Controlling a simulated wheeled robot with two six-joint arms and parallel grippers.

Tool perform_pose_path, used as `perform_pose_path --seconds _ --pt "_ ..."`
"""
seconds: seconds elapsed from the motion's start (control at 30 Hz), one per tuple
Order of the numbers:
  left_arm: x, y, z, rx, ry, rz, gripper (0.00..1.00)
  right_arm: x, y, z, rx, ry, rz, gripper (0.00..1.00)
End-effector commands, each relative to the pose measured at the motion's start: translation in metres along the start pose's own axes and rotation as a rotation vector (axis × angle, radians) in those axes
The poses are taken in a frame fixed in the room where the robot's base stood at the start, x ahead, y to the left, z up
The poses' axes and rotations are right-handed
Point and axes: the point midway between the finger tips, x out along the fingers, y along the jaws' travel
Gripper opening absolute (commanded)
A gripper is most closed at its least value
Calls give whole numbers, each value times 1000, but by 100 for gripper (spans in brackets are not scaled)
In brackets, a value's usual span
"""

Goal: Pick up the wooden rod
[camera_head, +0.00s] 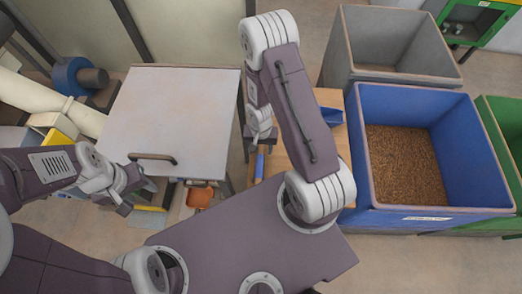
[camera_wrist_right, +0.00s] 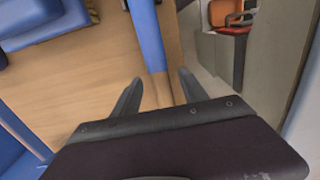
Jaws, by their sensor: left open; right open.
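A narrow straight bar (camera_wrist_right: 148,35) lies along the left edge of the wooden table, blue at its far part. A wood-coloured length (camera_wrist_right: 157,92) continues it between my right fingers. I cannot tell whether that is the rod or the table edge. My right gripper (camera_wrist_right: 157,88) is open around this line and seems empty; contact is unclear. In the head view my right gripper (camera_head: 262,138) points down above the blue bar (camera_head: 260,165). A brown bar (camera_head: 153,158), handle-like, lies at the white panel's front edge. My left gripper (camera_head: 138,195) is open and empty near it.
The white panel (camera_head: 175,110) is left of the wooden table (camera_head: 285,155). A blue bin (camera_head: 450,150) of brown grain, a grey bin (camera_head: 400,50) and a green bin (camera_head: 500,120) stand right.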

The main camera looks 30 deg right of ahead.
Motion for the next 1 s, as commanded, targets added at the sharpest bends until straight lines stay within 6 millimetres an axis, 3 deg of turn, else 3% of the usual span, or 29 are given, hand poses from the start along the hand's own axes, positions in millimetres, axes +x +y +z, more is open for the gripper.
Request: perform_pose_path --seconds 0.03,0.2,0.23,0.57,0.9,0.93,1.0 --pt "-1 0 0 0 0 0 48 -1 0 0 0 0 0 51" --pt "-1 0 0 0 0 0 48 -1 0 0 0 0 0 4" --pt "-1 0 0 0 0 0 48 -1 0 0 0 0 0 0" --pt "-4 0 -1 0 0 0 48 -4 0 0 0 0 0 0" --pt "-54 1 -6 0 0 0 48 -53 0 0 0 0 0 0" --pt "-39 1 -4 0 2 0 48 -45 -1 5 -1 1 -1 0" --pt "-26 0 -3 0 0 0 48 -47 -1 16 -3 2 -1 0"
